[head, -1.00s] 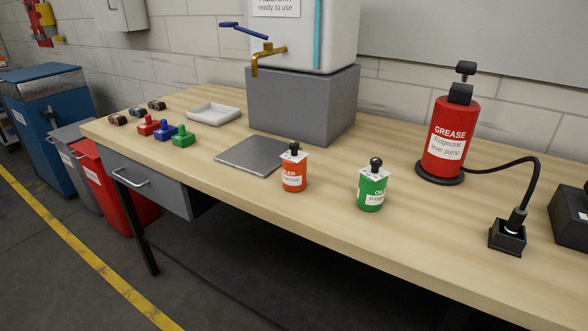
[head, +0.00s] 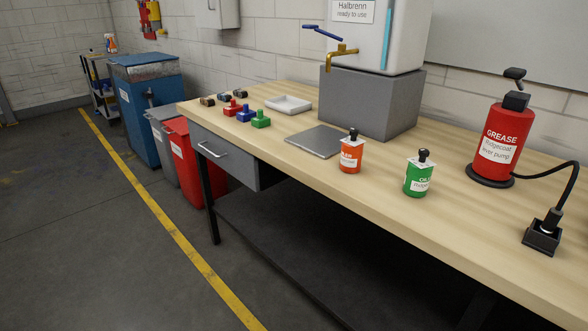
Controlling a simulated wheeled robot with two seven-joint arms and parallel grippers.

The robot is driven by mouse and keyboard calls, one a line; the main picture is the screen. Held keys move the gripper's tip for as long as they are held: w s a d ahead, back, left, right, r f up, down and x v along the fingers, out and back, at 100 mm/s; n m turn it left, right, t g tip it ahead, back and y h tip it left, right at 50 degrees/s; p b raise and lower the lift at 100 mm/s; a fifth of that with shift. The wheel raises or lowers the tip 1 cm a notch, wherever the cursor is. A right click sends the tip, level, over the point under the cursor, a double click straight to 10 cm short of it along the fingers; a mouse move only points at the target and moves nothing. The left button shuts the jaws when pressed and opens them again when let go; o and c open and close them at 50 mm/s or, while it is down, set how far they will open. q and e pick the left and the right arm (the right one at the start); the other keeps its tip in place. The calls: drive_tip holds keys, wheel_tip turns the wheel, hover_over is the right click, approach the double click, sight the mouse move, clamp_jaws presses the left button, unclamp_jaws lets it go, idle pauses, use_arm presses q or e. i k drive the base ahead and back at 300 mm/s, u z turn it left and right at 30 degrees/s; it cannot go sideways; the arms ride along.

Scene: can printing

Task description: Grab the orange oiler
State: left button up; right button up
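The orange oiler (head: 351,153) stands upright on the wooden workbench (head: 385,195), near its front edge. It has a black knob on top and a white label. A green oiler (head: 418,177) of the same shape stands to its right, a short gap apart. Neither of my grippers shows in the head view, and nothing touches the orange oiler.
A grey plate (head: 316,141) lies left of the orange oiler, with a grey block (head: 372,102) under the tank behind it. A red grease pump (head: 500,140) stands to the right. The floor (head: 110,240) left of the bench is clear.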

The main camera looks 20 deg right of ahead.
sight(352, 152)
drive_tip(key=u, duration=0.4)
drive_tip(key=k, duration=0.65)
drive_tip(key=u, duration=0.45)
drive_tip(key=i, duration=2.15)
drive_tip(key=z, duration=1.95)
drive_tip(key=i, duration=0.85)
drive_tip(key=z, duration=0.8)
